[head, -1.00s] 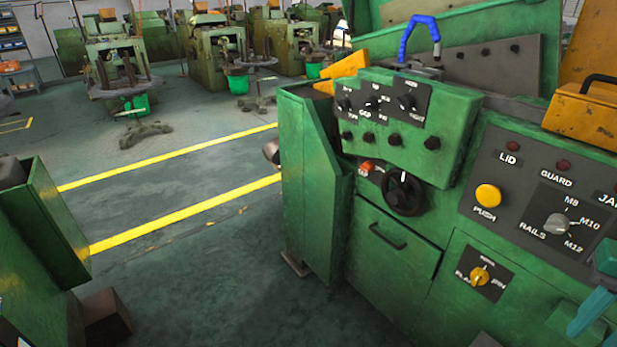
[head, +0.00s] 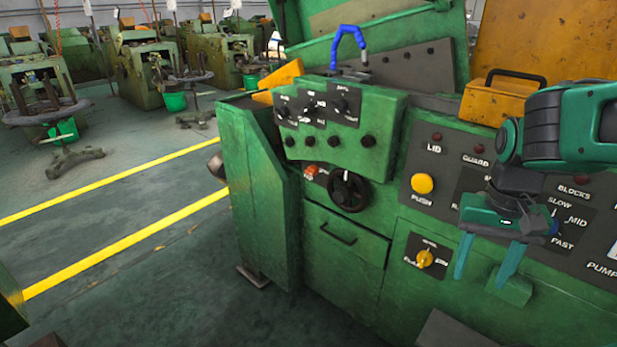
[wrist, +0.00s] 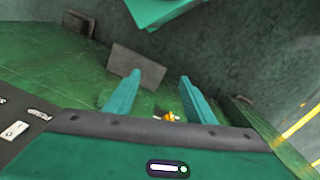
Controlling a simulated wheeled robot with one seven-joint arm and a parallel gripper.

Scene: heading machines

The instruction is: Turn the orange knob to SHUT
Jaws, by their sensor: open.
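An orange-yellow knob (head: 425,258) sits on a small dark plate on the lower green front of the machine; its lettering is too small to read surely. A smaller red-orange part (head: 311,170) sits left of the black handwheel (head: 349,191). I cannot read SHUT at either. My gripper (head: 482,280) is open and empty, fingers pointing down, right of the orange-yellow knob in the head view and apart from it. In the wrist view, a small orange thing (wrist: 167,116) shows between the fingers; I cannot tell which part it is.
A yellow PUSH button (head: 422,183) and dials with printed labels are on the panel above. A drawer handle (head: 338,234) is left of the knob. A yellow case (head: 497,97) stands on top. Open floor with yellow lines lies to the left.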

